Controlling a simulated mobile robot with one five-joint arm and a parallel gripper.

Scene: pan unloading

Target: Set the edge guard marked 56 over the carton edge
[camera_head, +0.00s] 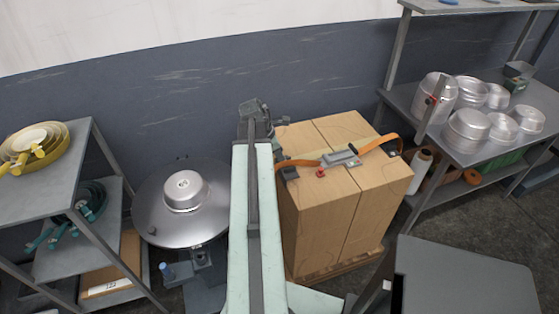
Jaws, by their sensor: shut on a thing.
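The carton (325,205) is a large tan box stack on a pallet, right of my arm. An orange strap (300,162) with a grey metal buckle (341,158) and a red part crosses its top. A dark piece (289,174) sits under the strap at the carton's near left top edge. My gripper (262,117) is at the far end of my pale green arm, beside the carton's far left corner. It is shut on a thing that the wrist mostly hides. I cannot make out its shape, and no mark 56 is readable.
A round metal pan stand (160,215) is left of my arm. A rack (425,108) with several metal pans stands at right. A grey tabletop (465,280) is at lower right.

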